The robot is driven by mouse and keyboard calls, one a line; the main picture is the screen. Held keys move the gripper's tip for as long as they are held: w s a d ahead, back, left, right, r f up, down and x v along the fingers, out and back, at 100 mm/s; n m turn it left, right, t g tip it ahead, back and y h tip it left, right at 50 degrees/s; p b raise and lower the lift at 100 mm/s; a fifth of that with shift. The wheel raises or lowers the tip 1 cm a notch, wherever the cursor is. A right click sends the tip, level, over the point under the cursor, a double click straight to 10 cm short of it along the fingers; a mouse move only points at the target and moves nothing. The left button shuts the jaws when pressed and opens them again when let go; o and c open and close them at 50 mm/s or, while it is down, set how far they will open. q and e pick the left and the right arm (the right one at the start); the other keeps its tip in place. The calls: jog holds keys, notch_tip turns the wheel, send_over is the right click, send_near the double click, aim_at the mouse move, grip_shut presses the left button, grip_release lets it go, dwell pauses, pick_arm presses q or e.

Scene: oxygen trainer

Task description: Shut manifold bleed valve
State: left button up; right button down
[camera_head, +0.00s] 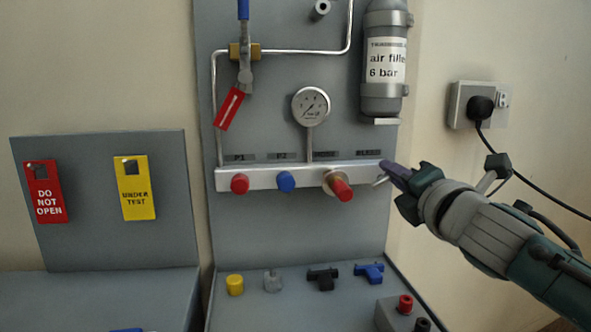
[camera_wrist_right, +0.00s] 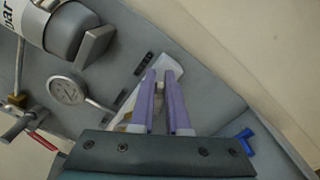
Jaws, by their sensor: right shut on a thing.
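The silver manifold bar (camera_head: 260,178) runs across the grey panel, with a row of dark labels above its ports. The bleed valve is at its right end; a small metal handle part (camera_head: 379,181) shows there beside my fingertips. My right gripper (camera_head: 388,170) comes in from the right and is shut on the bleed valve handle. In the wrist view its two purple fingers (camera_wrist_right: 160,74) reach the end of the manifold and hide most of the valve, so I cannot tell its exact angle. My left gripper is not in view.
The manifold carries a red cap (camera_head: 239,184), a blue cap (camera_head: 286,181) and a red-ended brass fitting (camera_head: 339,185). A gauge (camera_head: 311,105) and an air filter cylinder (camera_head: 385,60) are above. Loose fittings, including a blue one (camera_head: 369,272), lie on the shelf below.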

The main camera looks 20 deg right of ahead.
jog(key=m, duration=0.3)
jog(key=f+m, duration=0.1)
jog(key=m, duration=0.1)
jog(key=shift+d+m, duration=0.1)
jog(key=shift+m, duration=0.3)
jog(key=m, duration=0.6)
jog(key=a+f+m+p, duration=0.1)
jog(key=m, duration=0.5)
jog(key=m+p, duration=0.1)
jog(key=m, duration=0.5)
jog(key=shift+w+a+f, duration=0.2)
jog(key=shift+a+f, duration=0.2)
jog(key=shift+m, duration=0.4)
jog(key=c, duration=0.9)
grip_release()
jog(key=shift+s, duration=0.15)
